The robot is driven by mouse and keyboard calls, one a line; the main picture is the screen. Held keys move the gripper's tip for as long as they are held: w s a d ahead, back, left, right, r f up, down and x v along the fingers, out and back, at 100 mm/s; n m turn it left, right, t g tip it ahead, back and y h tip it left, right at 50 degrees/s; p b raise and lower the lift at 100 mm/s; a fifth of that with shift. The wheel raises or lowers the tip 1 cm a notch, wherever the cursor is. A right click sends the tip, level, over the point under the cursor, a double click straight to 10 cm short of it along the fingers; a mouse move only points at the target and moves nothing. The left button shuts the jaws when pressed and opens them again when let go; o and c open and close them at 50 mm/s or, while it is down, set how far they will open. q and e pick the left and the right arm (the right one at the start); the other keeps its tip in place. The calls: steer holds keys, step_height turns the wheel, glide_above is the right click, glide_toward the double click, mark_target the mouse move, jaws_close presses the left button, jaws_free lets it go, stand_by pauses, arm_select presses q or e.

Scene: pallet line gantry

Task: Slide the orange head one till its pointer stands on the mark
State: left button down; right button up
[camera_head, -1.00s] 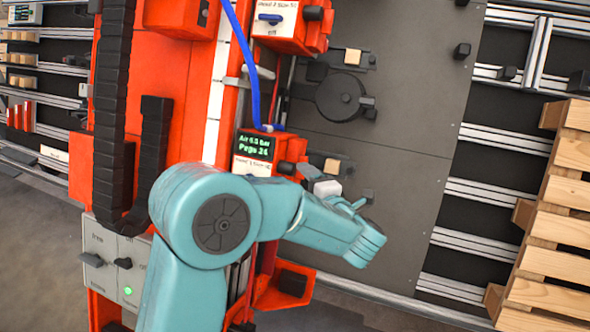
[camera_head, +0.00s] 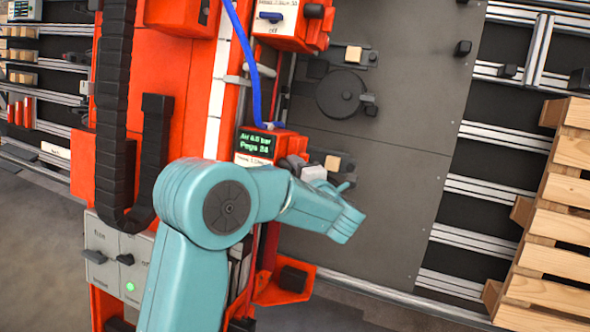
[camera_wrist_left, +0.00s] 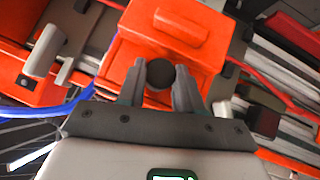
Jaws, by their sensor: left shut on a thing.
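An orange head (camera_head: 285,146) with a small green-lettered display sits on the orange upright, low in the head view. I take it for head one; its label is too blurred to read. It fills the upper middle of the left wrist view (camera_wrist_left: 135,50). I cannot make out the pointer or the mark. My right gripper is not in view.
A second orange head (camera_head: 293,36) is above on the same upright, with a blue hose (camera_head: 252,75) hanging between. A grey plate (camera_head: 410,130) with dark fittings lies to the right, and wooden pallets (camera_head: 555,220) stand at the far right.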

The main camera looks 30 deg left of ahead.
mark_target(298, 151)
arm_select(q)
steer(key=r, duration=0.1)
steer(key=w+r+p, duration=0.1)
steer(key=r, duration=0.2)
steer(key=shift+w+a+r+p, duration=0.1)
steer(key=shift+w+a+p, duration=0.1)
steer(key=shift+w+p, duration=0.2)
steer(key=shift+w+r, duration=0.1)
steer(key=shift+w, duration=0.1)
steer(key=shift+s+f, duration=0.1)
steer(key=shift+f, duration=0.15)
steer(key=c, duration=0.7)
jaws_free()
steer(key=shift+c, duration=0.2)
steer(key=b+v, duration=0.2)
steer(key=v, duration=1.4)
steer(key=shift+d, duration=0.2)
steer(key=shift+a, duration=0.1)
